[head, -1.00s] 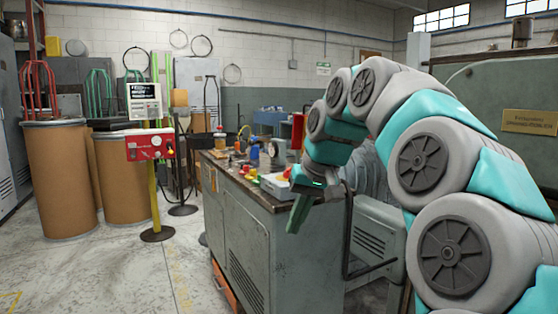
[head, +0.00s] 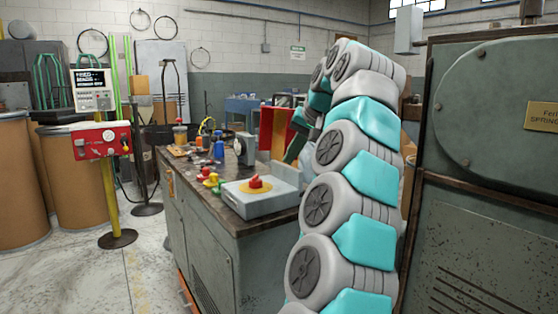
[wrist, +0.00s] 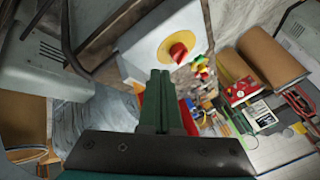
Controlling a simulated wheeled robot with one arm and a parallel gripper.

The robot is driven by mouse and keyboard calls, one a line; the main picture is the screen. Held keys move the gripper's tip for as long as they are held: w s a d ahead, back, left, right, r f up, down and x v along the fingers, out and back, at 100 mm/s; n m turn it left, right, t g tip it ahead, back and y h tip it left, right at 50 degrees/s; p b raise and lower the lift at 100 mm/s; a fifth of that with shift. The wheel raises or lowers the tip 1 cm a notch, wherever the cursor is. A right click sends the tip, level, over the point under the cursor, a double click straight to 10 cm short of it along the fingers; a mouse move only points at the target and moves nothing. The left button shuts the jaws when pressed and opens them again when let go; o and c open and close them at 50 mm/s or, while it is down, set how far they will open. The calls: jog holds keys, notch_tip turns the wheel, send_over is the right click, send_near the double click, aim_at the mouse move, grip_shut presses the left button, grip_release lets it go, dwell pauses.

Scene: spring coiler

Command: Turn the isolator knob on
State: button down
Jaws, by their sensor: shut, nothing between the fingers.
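The isolator knob (head: 256,183) is red, on a round yellow plate on top of a light grey box (head: 262,204) at the bench's front right corner. In the wrist view, the knob (wrist: 179,50) and its yellow plate lie just beyond my fingertips, slightly right. My gripper (wrist: 160,72) has green fingers, pressed together with nothing between them. In the head view, the gripper (head: 295,147) is partly hidden by my arm, up and to the right of the knob, apart from it. The knob's exact pointer direction is too small to tell.
The bench top (head: 222,190) carries several coloured knobs, bottles and a grey dial unit (head: 245,148) behind the box. A red-sided bin (head: 276,133) stands beyond. A red control panel (head: 101,140) on a yellow post is at left. A big green machine (head: 490,170) closes off the right.

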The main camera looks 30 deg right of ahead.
aim_at(259, 182)
jog(key=x, duration=0.8)
jog(key=shift+a, duration=0.1)
jog(key=shift+w+a+f, duration=0.1)
jog(key=shift+w+a, duration=1)
jog(key=shift+w, duration=0.05)
jog(key=shift+w+a, duration=0.3)
jog(key=shift+a, duration=0.05)
jog(key=shift+a+f, duration=0.1)
